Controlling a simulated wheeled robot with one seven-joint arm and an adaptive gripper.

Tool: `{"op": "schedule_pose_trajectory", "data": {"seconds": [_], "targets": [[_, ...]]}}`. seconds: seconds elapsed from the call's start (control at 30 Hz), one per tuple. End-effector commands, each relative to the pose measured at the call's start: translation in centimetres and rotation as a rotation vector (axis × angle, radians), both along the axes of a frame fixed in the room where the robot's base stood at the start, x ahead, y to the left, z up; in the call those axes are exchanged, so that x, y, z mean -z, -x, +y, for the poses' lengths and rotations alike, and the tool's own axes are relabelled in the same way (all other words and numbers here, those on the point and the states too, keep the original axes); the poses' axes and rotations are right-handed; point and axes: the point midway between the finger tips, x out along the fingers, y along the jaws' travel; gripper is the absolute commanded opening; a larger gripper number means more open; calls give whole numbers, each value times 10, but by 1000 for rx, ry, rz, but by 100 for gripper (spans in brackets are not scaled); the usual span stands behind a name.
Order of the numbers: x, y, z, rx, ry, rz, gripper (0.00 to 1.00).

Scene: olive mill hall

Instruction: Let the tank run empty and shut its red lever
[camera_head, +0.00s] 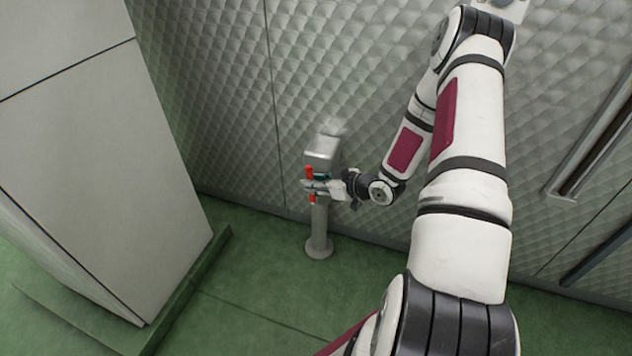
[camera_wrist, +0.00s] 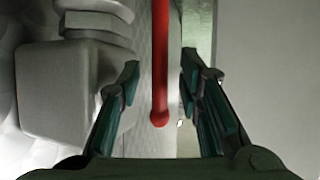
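The red lever (camera_head: 309,173) shows in the head view beside a grey box-shaped head (camera_head: 322,150) on a short post. Its middle is hidden behind my gripper (camera_head: 311,186). In the wrist view the red lever (camera_wrist: 160,65) hangs straight down with a rounded end, between the two fingers of my gripper (camera_wrist: 160,80). The fingers are open, with a gap on each side of the lever. A grey block (camera_wrist: 65,95) and a hexagonal fitting (camera_wrist: 97,22) are left of it. I cannot tell which part is the tank, and no liquid or flow shows.
A quilted metal wall (camera_head: 225,90) stands close behind the post. A tall grey cabinet (camera_head: 95,160) is on the left, on a green plinth (camera_head: 190,290). A rail (camera_head: 590,150) is on the wall at right. Green floor (camera_head: 270,270) is clear around the post's round foot (camera_head: 319,250).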

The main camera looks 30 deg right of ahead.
Motion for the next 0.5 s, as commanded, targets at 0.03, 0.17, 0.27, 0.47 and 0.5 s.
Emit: {"op": "schedule_pose_trajectory", "data": {"seconds": [0.03, 0.17, 0.27, 0.47, 0.5], "targets": [[0, 0, 0, 0, 0, 0, 32], [-4, 7, -3, 2, 1, 0, 32], [-11, 19, -8, 3, 1, 0, 32], [-29, 54, -19, 4, 1, 0, 32], [-33, 60, -21, 4, 1, 0, 32]]}}
